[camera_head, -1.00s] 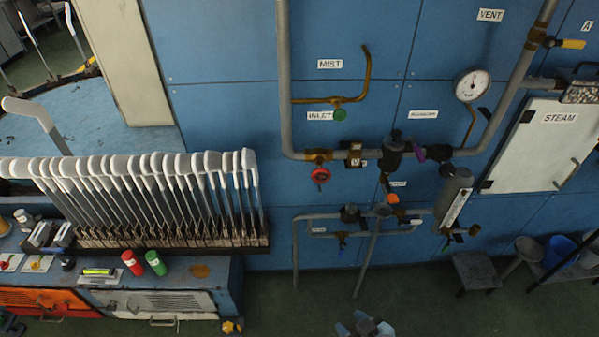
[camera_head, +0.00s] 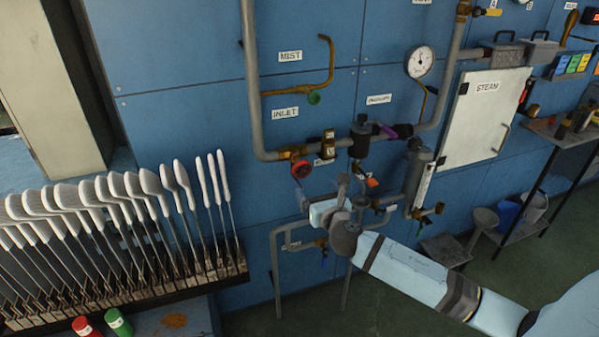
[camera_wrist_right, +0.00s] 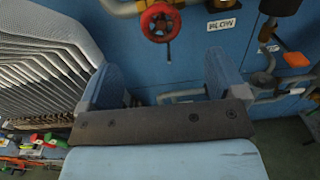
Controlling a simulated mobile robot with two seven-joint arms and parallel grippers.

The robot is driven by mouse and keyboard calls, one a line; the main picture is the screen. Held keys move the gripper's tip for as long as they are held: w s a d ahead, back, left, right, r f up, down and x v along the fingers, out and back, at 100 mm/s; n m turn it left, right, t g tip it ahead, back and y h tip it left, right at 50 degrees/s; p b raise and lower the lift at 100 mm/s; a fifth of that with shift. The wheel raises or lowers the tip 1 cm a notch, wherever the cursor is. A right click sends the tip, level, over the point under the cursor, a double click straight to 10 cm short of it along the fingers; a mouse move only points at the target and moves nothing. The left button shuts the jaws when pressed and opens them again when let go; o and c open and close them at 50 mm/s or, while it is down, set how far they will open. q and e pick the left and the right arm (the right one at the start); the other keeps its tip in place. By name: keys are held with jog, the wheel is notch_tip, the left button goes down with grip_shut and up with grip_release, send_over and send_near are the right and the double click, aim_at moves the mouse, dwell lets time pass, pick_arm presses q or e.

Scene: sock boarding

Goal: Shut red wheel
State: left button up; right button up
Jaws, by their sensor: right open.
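The red wheel (camera_head: 301,170) is a small round handwheel on a brass valve, on the grey pipe near the INLET label. In the right wrist view the red wheel (camera_wrist_right: 160,22) is near the top centre, beyond the fingers. My right gripper (camera_head: 330,203) is just below and to the right of the wheel in the head view, apart from it. In the right wrist view my right gripper (camera_wrist_right: 164,75) has its two blue fingers spread wide with nothing between them. My left gripper is not in view.
Grey pipes and a dark cylinder (camera_head: 418,172) are close to my right arm. A pressure gauge (camera_head: 420,62) and a STEAM door (camera_head: 487,112) are to the right. A rack of sock forms (camera_head: 120,285) stands at left.

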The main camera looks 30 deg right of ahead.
aim_at(303, 169)
jog(key=x, duration=1.3)
jog(key=shift+w, duration=0.15)
jog(key=c, duration=0.9)
